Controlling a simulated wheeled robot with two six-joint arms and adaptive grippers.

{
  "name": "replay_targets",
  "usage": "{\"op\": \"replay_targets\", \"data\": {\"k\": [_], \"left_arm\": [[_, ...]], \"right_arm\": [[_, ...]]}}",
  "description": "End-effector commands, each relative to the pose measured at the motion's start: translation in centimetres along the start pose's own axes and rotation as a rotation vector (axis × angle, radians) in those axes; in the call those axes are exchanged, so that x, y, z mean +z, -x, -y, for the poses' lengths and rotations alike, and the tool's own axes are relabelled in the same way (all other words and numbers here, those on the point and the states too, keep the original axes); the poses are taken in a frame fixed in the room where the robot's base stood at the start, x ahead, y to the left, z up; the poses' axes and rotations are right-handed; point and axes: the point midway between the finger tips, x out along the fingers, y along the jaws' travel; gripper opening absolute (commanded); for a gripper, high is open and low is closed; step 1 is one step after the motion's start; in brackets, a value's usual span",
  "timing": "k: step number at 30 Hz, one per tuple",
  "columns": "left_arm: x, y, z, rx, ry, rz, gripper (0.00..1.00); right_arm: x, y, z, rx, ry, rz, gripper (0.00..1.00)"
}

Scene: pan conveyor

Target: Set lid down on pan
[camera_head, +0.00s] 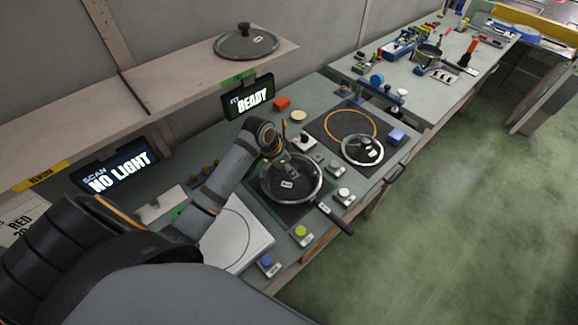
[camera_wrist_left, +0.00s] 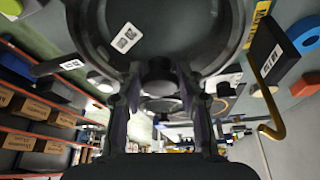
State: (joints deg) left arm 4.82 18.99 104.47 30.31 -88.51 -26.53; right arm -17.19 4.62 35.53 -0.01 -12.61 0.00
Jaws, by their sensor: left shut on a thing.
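A clear glass lid with a metal rim and a white label (camera_head: 287,184) is over the dark pan in the head view. The pan's long handle (camera_head: 338,221) points to the lower right. My left gripper (camera_head: 284,163) reaches in from the left, above the lid, partly hidden by its own wrist. In the left wrist view the gripper (camera_wrist_left: 160,88) is shut on the lid's dark knob (camera_wrist_left: 159,71), with the lid (camera_wrist_left: 185,28) filling the top. I cannot tell whether the rim touches the pan. My right gripper is not in view.
A smaller glass lid (camera_head: 374,158) lies on a dark mat with an orange ring (camera_head: 326,122). Another lid (camera_head: 235,47) sits on the shelf. Button boxes, including green (camera_head: 300,232) and blue (camera_head: 267,260), stand near the pan. Screens read "READY" (camera_head: 250,98) and "NO LIGHT" (camera_head: 118,172).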

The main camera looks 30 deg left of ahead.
Motion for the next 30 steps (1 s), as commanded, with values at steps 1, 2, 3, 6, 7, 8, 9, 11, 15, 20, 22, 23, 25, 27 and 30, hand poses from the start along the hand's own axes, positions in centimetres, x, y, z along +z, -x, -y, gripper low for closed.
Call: {"op": "replay_targets", "data": {"k": [1, 2, 3, 6, 7, 8, 9, 11, 15, 20, 22, 23, 25, 27, 30], "left_arm": [[-0.1, 0.0, 0.0, -0.001, -0.001, -0.002, 0.00], [-0.1, 0.0, 0.0, -0.001, -0.001, -0.002, 0.00], [-0.1, 0.0, 0.0, -0.001, -0.001, -0.002, 0.00], [-0.1, 0.0, 0.0, -0.001, -0.001, -0.002, 0.00], [-0.1, 0.0, 0.0, -0.001, -0.001, -0.002, 0.00], [-0.1, 0.0, 0.0, -0.001, -0.001, -0.002, 0.38], [-0.1, 0.0, 0.0, -0.001, -0.001, -0.002, 0.44], [-0.1, 0.0, 0.0, -0.001, -0.001, -0.002, 0.52], [0.0, 0.0, 0.0, -0.001, -0.001, -0.001, 0.62], [0.0, 0.0, 0.0, -0.001, 0.000, 0.000, 0.62], [0.1, 0.0, 0.0, 0.000, 0.000, 0.001, 0.62], [0.1, 0.2, 0.1, -0.001, 0.000, 0.001, 0.62], [0.0, 0.9, 0.1, -0.004, -0.002, 0.000, 0.62], [0.0, 2.2, 0.2, -0.006, -0.003, 0.001, 0.62], [0.0, 4.7, 0.2, -0.008, -0.006, 0.000, 0.62]], "right_arm": [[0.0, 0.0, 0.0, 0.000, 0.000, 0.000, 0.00], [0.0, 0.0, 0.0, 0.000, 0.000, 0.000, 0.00], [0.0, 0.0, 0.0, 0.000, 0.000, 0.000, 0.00], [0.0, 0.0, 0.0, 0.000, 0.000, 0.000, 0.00], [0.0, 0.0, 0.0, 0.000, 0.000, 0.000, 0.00], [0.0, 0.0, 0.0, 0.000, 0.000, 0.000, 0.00], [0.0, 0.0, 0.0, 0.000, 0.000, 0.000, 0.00], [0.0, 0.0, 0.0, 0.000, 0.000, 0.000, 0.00], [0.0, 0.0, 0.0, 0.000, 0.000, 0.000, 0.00], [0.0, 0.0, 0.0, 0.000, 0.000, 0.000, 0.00], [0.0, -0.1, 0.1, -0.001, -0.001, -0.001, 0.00], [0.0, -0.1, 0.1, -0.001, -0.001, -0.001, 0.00], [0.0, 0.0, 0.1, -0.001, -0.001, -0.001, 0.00], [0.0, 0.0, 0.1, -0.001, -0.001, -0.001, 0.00], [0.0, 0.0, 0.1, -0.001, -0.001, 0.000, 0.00]]}}
